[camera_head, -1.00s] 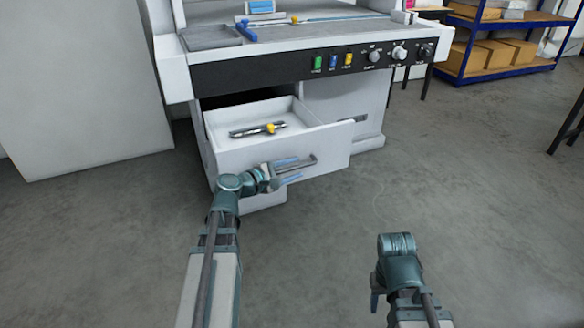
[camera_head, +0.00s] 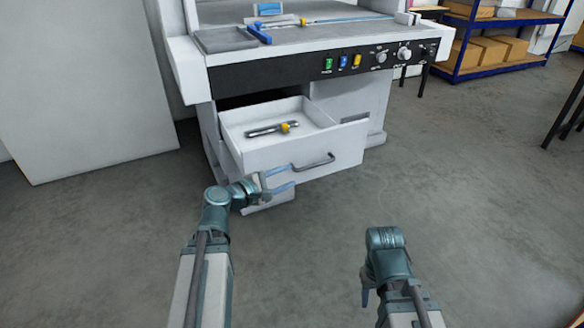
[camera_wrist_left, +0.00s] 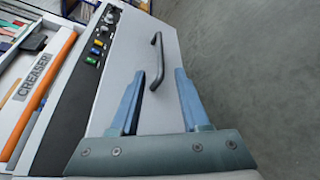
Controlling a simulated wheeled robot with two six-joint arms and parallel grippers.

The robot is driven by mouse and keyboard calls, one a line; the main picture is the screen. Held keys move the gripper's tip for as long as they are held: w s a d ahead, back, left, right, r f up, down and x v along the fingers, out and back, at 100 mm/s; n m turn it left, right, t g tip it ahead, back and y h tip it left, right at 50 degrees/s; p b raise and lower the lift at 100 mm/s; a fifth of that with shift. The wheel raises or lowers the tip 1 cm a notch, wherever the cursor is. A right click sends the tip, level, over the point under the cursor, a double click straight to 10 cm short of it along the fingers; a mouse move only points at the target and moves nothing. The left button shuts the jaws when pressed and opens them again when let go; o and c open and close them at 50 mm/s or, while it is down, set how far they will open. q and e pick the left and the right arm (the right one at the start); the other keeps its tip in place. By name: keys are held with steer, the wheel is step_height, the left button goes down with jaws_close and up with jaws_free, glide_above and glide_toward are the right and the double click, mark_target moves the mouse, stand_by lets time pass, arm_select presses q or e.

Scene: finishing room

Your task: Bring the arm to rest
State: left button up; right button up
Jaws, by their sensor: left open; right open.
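My left gripper (camera_head: 291,177) is open and empty in front of the pulled-out white drawer (camera_head: 270,157). Its two blue fingers point toward the dark bar handle (camera_head: 315,163) on the drawer front. In the left wrist view the handle (camera_wrist_left: 157,58) lies beyond and between the open fingertips (camera_wrist_left: 160,73), and seems apart from them.
The white machine (camera_head: 230,79) stands above the drawer, with a black panel of buttons and knobs (camera_head: 345,61). A white cabinet (camera_head: 80,90) is at left. A blue shelf with boxes (camera_head: 490,50) is back right. The floor (camera_head: 450,170) between is clear.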

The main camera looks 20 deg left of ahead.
arm_select(q)
steer(key=s+d+f+m+g, duration=0.35)
steer(key=d+f+m, duration=0.2)
steer(key=d, duration=0.25)
steer(key=s+d+f+m+g, duration=0.3)
steer(key=d+f+m+g, duration=0.2)
steer(key=d+m, duration=0.15)
steer(key=s+d+f+m+g+y, duration=0.2)
steer(key=s+f+m+g+y, duration=0.15)
steer(key=s+m, duration=0.25)
steer(key=s+d+f+m+g+y, duration=0.2)
steer(key=s+f+m+y, duration=0.1)
steer(key=s+m+y, duration=0.25)
step_height(320, 180, up, 38)
steer(key=p, duration=3.8)
steer(key=shift+s+a+h, duration=0.2)
steer(key=shift+s+h, duration=0.05)
steer(key=shift+h, duration=0.15)
steer(key=shift+f+n, duration=0.1)
steer(key=shift+n, duration=0.15)
